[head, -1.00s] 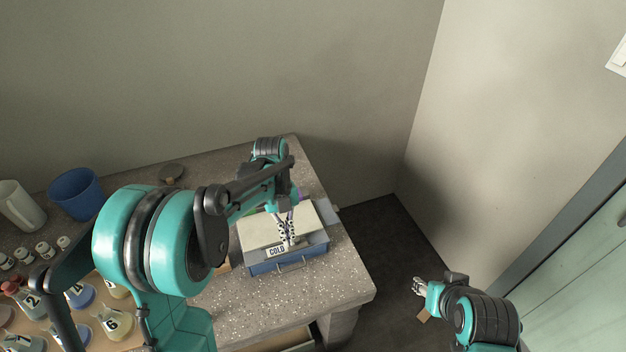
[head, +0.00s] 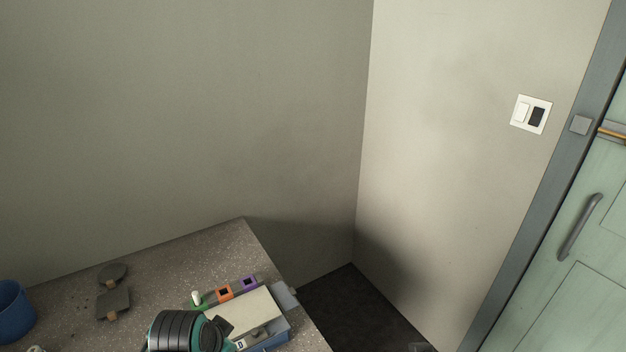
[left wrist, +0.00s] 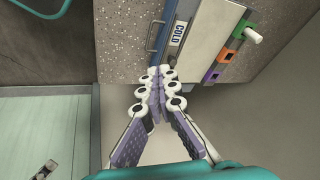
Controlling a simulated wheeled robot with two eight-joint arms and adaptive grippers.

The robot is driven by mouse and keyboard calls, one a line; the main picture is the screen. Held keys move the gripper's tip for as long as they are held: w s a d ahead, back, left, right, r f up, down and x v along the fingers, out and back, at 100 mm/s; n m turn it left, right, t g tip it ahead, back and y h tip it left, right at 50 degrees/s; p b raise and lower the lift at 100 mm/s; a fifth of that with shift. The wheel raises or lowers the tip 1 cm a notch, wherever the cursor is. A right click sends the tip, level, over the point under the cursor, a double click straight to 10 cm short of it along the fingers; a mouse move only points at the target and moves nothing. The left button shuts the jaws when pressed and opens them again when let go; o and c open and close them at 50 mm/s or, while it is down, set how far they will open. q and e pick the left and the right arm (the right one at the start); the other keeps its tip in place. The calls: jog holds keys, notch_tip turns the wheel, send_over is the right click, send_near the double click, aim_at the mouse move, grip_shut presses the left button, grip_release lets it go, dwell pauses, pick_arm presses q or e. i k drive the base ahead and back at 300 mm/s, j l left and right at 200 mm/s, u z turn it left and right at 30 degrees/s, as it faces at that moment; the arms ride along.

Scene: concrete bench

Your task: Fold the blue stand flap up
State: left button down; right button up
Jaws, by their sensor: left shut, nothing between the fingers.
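I cannot pick out a blue stand flap for certain. A pale grey-blue plate (head: 286,297) juts out at the right end of a cream-topped box (head: 262,315) with blue sides. A strip behind the box carries a green (head: 197,302), an orange (head: 224,292) and a purple square piece (head: 249,282). In the left wrist view my left gripper (left wrist: 160,74) is shut and empty, its fingertips before the box's blue front by the COLD label (left wrist: 179,33). In the head view only my left arm shows.
Two dark flat pieces (head: 113,303) lie there, and a blue cup (head: 14,312) stands at far left. Walls rise behind the bench and at right. A green door (head: 590,250) is at far right.

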aim_at(284, 295)
jog(key=k, duration=0.15)
jog(key=k+u, duration=0.15)
jog(key=u, duration=0.2)
jog(key=k+u, duration=0.2)
jog(key=u, duration=0.2)
jog(key=k+j+u, duration=0.15)
jog(key=u, duration=0.2)
jog(key=i+l+u, duration=0.2)
jog(key=l, duration=1.25)
jog(key=l+u, duration=0.25)
jog(key=l, duration=1.15)
jog(key=k+l+z, duration=0.2)
jog(key=z, duration=0.25)
jog(key=k+l+z, duration=0.15)
jog(key=z, duration=0.3)
